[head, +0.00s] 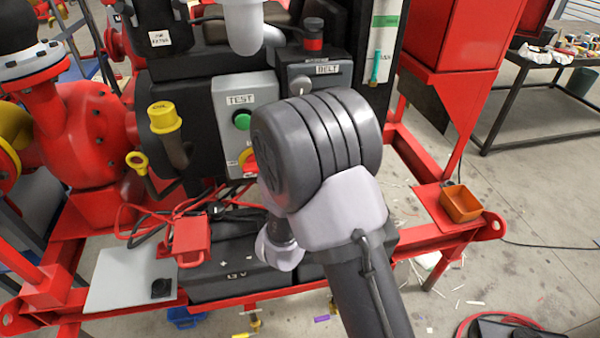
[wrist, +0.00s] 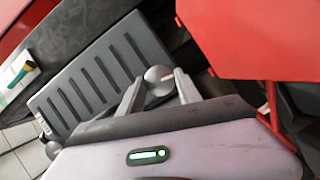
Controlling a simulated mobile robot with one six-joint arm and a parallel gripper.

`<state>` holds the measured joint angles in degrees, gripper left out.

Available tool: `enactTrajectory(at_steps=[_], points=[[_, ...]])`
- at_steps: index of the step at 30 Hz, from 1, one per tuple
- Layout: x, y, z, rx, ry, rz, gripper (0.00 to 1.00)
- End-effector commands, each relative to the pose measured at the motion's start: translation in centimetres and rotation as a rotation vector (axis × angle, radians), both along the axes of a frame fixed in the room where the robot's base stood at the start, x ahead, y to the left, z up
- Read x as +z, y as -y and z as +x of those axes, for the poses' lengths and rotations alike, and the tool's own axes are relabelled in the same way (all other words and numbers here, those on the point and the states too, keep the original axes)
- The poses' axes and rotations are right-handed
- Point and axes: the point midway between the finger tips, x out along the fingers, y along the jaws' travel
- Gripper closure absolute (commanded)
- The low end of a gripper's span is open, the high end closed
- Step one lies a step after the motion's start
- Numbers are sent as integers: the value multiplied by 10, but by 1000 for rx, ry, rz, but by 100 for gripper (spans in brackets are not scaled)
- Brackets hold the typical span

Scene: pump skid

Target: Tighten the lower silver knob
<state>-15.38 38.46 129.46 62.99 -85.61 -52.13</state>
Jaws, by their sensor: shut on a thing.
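In the wrist view, my gripper (wrist: 160,82) has its two grey fingers closed in on either side of a round silver knob (wrist: 158,78). The knob sits near the end of a dark grey slotted panel (wrist: 88,90). A second round silver shape (wrist: 54,147), likely another knob, shows at the lower left, partly hidden by my gripper body. I cannot tell from this tilted view which is the lower one. In the head view, my arm's wrist blocks the sight of my fingers and of the held knob.
A red box (wrist: 250,35) stands close to my gripper on the right in the wrist view. The head view shows the TEST panel (head: 238,98), a BELT label (head: 328,69), a red padlock-like block (head: 190,240) and an orange bin (head: 460,204) on the red frame.

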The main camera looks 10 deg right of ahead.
Motion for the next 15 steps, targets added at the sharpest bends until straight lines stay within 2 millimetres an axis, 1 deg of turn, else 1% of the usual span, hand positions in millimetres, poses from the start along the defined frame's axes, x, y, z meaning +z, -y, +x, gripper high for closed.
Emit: enactTrajectory(at_steps=[6, 15], points=[[-1, -1, 0, 2, 0, -93, 100], [-1, -1, 0, 2, 1, -142, 100]])
